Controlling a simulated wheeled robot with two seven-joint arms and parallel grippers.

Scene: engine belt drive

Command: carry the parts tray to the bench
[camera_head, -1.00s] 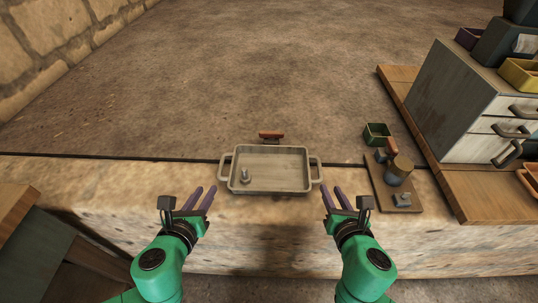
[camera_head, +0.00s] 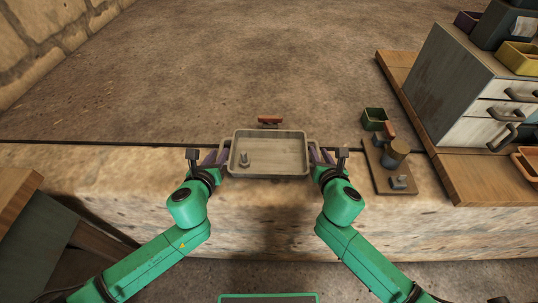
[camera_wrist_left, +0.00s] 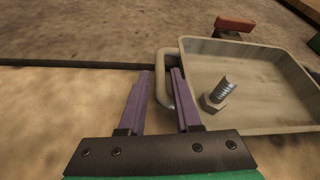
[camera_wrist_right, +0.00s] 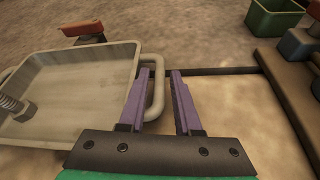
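The parts tray (camera_head: 280,156) is a shallow grey-beige rectangular pan with a loop handle at each short end. It sits flat on a stone ledge, with one bolt (camera_head: 245,160) standing in its left part. My left gripper (camera_head: 217,156) is open at the left handle; in the left wrist view the handle's bar (camera_wrist_left: 161,85) shows between the parted fingers (camera_wrist_left: 159,72). My right gripper (camera_head: 322,155) is open at the right handle; in the right wrist view that bar (camera_wrist_right: 159,90) lies between the fingers (camera_wrist_right: 159,72). I cannot tell whether any finger touches a handle.
A red-topped object (camera_head: 270,121) lies just behind the tray. To the right are a small board (camera_head: 384,177) with metal parts, a green bin (camera_head: 374,119) and a grey drawer cabinet (camera_head: 447,77) on a wooden board. The ledge left of the tray is clear.

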